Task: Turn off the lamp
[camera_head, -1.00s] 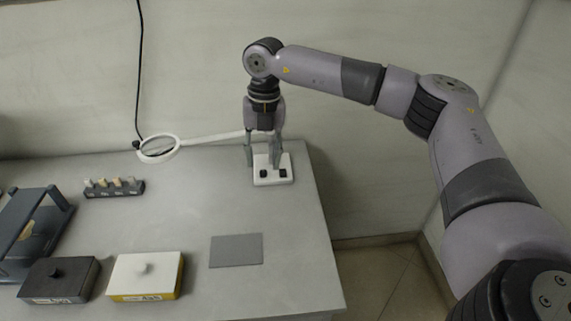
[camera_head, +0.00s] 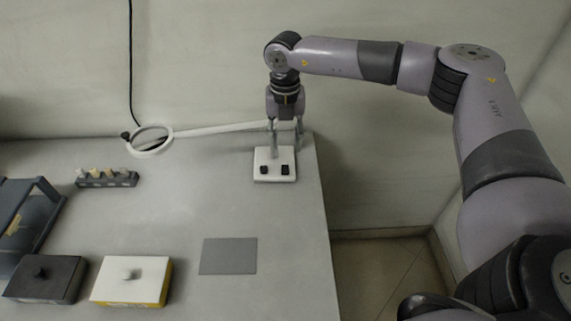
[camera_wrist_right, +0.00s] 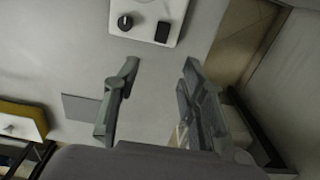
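The lamp has a white ring head (camera_head: 150,139) on a long white arm (camera_head: 215,129). Its white base (camera_head: 275,155) stands near the table's far right corner. Two black controls sit on the base: a round knob (camera_wrist_right: 125,22) and a rectangular switch (camera_wrist_right: 162,32), both at the top of the wrist view. I cannot tell whether the lamp is lit. My right gripper (camera_head: 285,138) is open and empty above the rear of the base. Its fingers (camera_wrist_right: 157,70) are spread apart in the wrist view, with no visible grip on anything. My left gripper is not in view.
A grey flat pad (camera_head: 229,256) lies before the base. Left are a white-lidded box (camera_head: 132,277), a dark box (camera_head: 44,276), a small rack (camera_head: 107,178) and a dark handled holder (camera_head: 30,225). A black cable (camera_head: 131,60) hangs on the wall.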

